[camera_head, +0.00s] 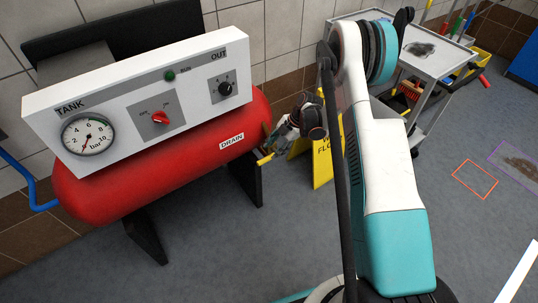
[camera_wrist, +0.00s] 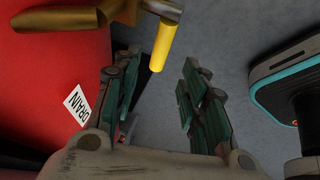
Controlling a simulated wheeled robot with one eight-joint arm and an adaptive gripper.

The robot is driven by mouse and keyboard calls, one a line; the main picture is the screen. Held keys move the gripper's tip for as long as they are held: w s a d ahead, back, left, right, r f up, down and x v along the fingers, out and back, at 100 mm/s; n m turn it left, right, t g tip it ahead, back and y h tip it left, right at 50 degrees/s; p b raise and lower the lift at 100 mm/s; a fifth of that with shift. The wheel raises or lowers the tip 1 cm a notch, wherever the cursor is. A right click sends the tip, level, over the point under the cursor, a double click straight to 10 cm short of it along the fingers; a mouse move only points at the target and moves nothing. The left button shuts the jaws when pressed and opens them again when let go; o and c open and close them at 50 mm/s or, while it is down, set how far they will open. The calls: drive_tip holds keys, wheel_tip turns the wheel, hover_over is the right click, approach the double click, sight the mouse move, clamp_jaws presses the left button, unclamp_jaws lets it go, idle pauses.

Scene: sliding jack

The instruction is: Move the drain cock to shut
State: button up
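The drain cock has a brass body (camera_wrist: 75,14) and a yellow lever (camera_wrist: 164,47), seen at the top of the wrist view. In the head view the lever (camera_head: 265,160) shows at the right end of the red tank, beside the DRAIN label (camera_head: 232,141). My gripper (camera_wrist: 160,72) is open and empty. The lever's free end appears in the gap between its fingertips, nearer the left finger; I cannot tell whether it touches. In the head view my gripper (camera_head: 276,145) is just above and right of the lever, and partly hides the cock.
The red tank (camera_head: 150,178) carries a white panel (camera_head: 115,105) with a gauge (camera_head: 88,134), a red knob (camera_head: 160,118) and a black knob (camera_head: 225,88). A yellow floor sign (camera_head: 322,165) stands close behind my gripper. A grey cart (camera_head: 440,62) is at the back right.

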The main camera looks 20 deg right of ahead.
drive_tip(key=shift+v, duration=2.25)
drive_tip(key=s+a+r+m+t+h, duration=0.1)
drive_tip(key=s+r+m, duration=0.25)
drive_tip(key=r, duration=0.55)
drive_tip(key=s+a+r+m+t+h, duration=0.1)
drive_tip(key=s+a+r+m, duration=0.2)
drive_tip(key=r, duration=0.6)
drive_tip(key=s+r+m+h, duration=0.1)
drive_tip(key=s+r+m, duration=0.3)
drive_tip(key=r, duration=0.5)
drive_tip(key=s+r+m+t, duration=0.1)
drive_tip(key=s+r+m, duration=0.1)
drive_tip(key=s+m, duration=0.2)
drive_tip(key=s+a+r+m+t+h, duration=0.1)
drive_tip(key=s+r+m, duration=0.1)
drive_tip(key=s, duration=0.8)
drive_tip(key=s+a+r+m+t+h, duration=0.1)
drive_tip(key=s+r+m+t, duration=0.1)
drive_tip(key=s+m, duration=0.3)
drive_tip(key=shift+s+r+m, duration=0.35)
drive_tip(key=shift+s+r, duration=0.2)
drive_tip(key=shift+s, duration=0.75)
drive_tip(key=shift+a, duration=0.1)
